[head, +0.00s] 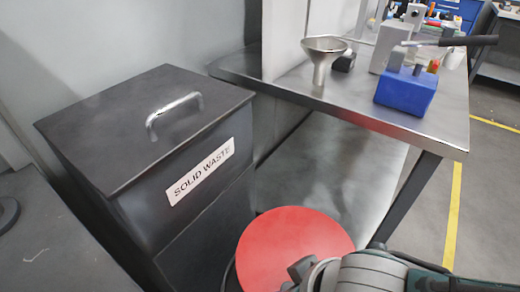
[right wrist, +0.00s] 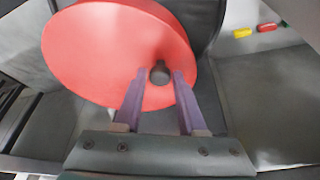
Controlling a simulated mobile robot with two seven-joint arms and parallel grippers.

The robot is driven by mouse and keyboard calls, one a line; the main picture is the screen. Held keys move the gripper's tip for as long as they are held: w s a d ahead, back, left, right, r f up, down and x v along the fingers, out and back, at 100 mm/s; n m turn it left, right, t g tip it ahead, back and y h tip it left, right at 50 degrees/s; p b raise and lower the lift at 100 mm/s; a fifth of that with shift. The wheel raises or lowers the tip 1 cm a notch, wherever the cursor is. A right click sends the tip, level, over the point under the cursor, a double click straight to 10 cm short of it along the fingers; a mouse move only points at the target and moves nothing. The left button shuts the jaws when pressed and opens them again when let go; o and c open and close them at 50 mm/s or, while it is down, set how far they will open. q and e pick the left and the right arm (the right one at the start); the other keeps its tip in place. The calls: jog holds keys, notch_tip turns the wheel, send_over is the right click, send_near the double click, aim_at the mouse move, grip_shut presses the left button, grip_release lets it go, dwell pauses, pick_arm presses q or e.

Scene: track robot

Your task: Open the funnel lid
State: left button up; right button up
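The red round lid (head: 290,240) is at the bottom centre of the head view, in front of the table and right of the waste bin. It fills the upper left of the right wrist view (right wrist: 90,55), where a dark round knob (right wrist: 160,75) shows on it. My right gripper (head: 303,268) is at the lid's lower right edge in the head view. In the right wrist view its two purple fingers (right wrist: 160,78) are apart, one on each side of the knob, with small gaps visible. The body under the lid is mostly hidden. My left gripper is out of view.
A black solid waste bin (head: 150,130) with a metal handle (head: 174,112) stands at left. A steel table (head: 330,95) behind holds a small metal funnel (head: 324,55) and a blue block (head: 405,92). Open floor with a yellow line (head: 455,205) lies at right.

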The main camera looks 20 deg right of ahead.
grip_shut()
dwell(1.0)
